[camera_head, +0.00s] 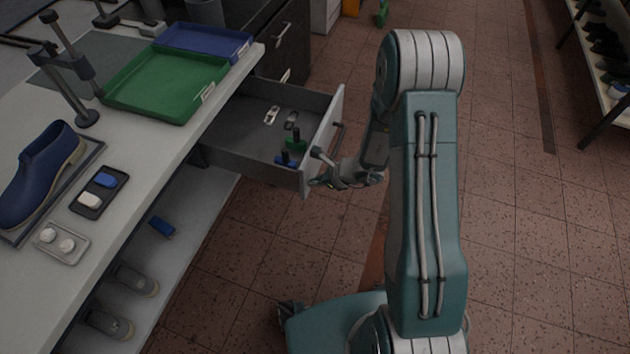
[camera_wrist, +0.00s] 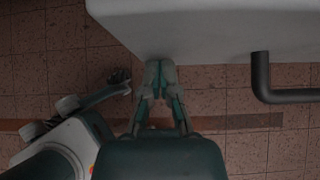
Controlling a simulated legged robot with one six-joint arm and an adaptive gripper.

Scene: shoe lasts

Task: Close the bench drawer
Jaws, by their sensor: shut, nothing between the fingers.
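The bench drawer (camera_head: 250,135) stands pulled out from under the workbench, with its grey inside showing. Its pale front panel (camera_head: 322,143) has a dark bar handle (camera_head: 338,132) on the outer face. My gripper (camera_head: 318,166) is shut and empty at the near end of the front panel, on its outer side. In the wrist view the shut fingertips (camera_wrist: 158,68) lie at the edge of the pale panel (camera_wrist: 215,30), with the handle (camera_wrist: 262,80) to their right. Whether the fingertips touch the panel I cannot tell.
The drawer holds small tools, some with green and blue bases (camera_head: 287,158). On the benchtop are a green tray (camera_head: 165,85), a blue tray (camera_head: 203,41) and a blue shoe (camera_head: 40,175). A shelf (camera_head: 175,265) lies below.

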